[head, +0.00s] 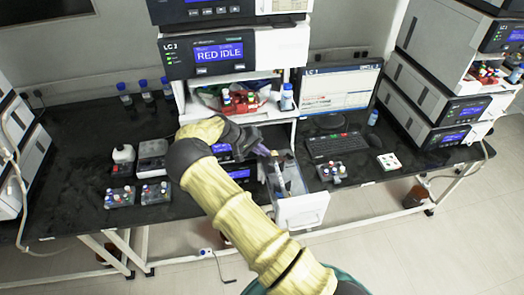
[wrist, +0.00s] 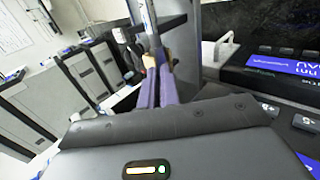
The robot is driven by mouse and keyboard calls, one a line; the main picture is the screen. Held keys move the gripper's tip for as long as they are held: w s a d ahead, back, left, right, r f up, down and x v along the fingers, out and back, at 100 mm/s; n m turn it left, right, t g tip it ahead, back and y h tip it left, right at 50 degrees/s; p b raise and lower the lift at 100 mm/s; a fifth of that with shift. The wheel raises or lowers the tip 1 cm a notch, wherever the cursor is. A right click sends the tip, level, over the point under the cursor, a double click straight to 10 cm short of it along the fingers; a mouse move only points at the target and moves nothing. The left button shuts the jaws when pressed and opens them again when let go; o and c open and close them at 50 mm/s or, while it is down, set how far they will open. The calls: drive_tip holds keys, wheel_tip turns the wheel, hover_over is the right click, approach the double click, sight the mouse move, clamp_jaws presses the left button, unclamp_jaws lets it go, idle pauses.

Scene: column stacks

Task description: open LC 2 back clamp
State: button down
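My gripper (head: 262,149), with purple fingers, is at the compartment's upper back. In the wrist view, the fingers (wrist: 156,72) are close together beside a thin pale tube-like part (wrist: 151,22). I cannot tell whether they grip it. My arm hides part of the stack.
A keyboard (head: 335,146) and monitor (head: 340,88) stand right of the compartment. Another instrument stack (head: 432,90) stands at right. Dark bench surface at far left is clear.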

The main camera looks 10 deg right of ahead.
sight(276, 153)
drive_tip(key=shift+d+r, duration=0.1)
drive_tip(key=d+y+b, duration=0.1)
drive_tip(key=y, duration=0.1)
drive_tip(key=r+y, duration=0.1)
drive_tip(key=y, duration=0.1)
drive_tip(key=shift+d+b, duration=0.35)
drive_tip(key=d+y, duration=0.1)
drive_tip(key=y+b, duration=0.1)
drive_tip(key=y, duration=0.1)
drive_tip(key=d+y+b, duration=0.1)
drive_tip(key=y, duration=0.1)
drive_tip(key=shift+d+r, duration=0.2)
drive_tip(key=shift+d, duration=0.1)
drive_tip(key=d+y+b, duration=0.1)
drive_tip(key=y, duration=0.1)
drive_tip(key=d+y+b, duration=0.1)
drive_tip(key=y, duration=0.1)
drive_tip(key=shift+d+f+y+b, duration=0.3)
drive_tip(key=shift+f+y+b, duration=0.05)
drive_tip(key=shift+y+b, duration=0.05)
drive_tip(key=shift+d+f+y+b, duration=0.25)
drive_tip(key=shift+y+b, duration=0.15)
drive_tip(key=shift+y, duration=0.35)
drive_tip(key=shift+d+f+y+b, duration=0.1)
drive_tip(key=shift+d+y+b, duration=0.2)
drive_tip(key=shift+y, duration=0.4)
drive_tip(key=shift+d+f+y+b, duration=0.2)
drive_tip(key=shift+y+b, duration=0.25)
drive_tip(key=shift+y, duration=0.3)
